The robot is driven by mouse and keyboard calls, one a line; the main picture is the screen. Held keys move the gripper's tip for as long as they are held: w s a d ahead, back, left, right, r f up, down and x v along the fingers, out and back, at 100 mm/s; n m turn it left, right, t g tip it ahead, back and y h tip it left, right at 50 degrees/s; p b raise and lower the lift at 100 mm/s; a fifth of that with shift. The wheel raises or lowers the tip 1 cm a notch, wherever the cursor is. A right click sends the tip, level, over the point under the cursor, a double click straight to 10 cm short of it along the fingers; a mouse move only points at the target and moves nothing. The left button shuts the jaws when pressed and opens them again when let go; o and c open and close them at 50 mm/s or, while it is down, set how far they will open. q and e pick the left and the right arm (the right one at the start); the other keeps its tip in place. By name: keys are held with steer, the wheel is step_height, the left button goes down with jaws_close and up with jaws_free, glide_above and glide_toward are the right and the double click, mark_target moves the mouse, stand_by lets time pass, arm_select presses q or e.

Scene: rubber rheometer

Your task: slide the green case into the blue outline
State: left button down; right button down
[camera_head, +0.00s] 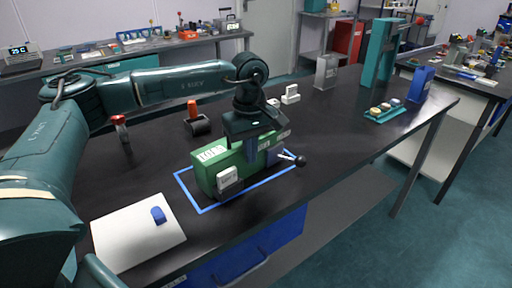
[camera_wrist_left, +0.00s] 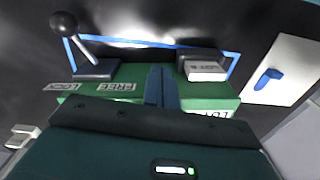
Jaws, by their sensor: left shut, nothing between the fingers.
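The green case (camera_head: 205,175) stands upright on the black bench with a white tag box on its front. It also shows in the wrist view (camera_wrist_left: 128,82). The blue outline (camera_head: 189,197) is on the bench around the case's front and left, and its far line shows in the wrist view (camera_wrist_left: 238,62). The case hides the rest, so I cannot tell if it is fully inside. My left gripper (camera_head: 250,156) is shut and empty, pointing down at the case; its fingers (camera_wrist_left: 161,86) overlap the case's top, touching or not is unclear. My right gripper is out of view.
A black-knobbed lever (camera_head: 300,160) sticks out at the case's right end. A white board with a blue block (camera_head: 158,214) lies to the front left. The bench to the right is mostly clear.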

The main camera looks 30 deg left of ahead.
arm_select(q)
steer(key=shift+w+a, duration=0.25)
steer(key=shift+a, duration=0.2)
steer(key=shift+w+a, duration=0.3)
steer(key=shift+a, duration=0.2)
steer(key=shift+w+a, duration=0.25)
steer(key=shift+a, duration=0.25)
steer(key=shift+d, duration=0.1)
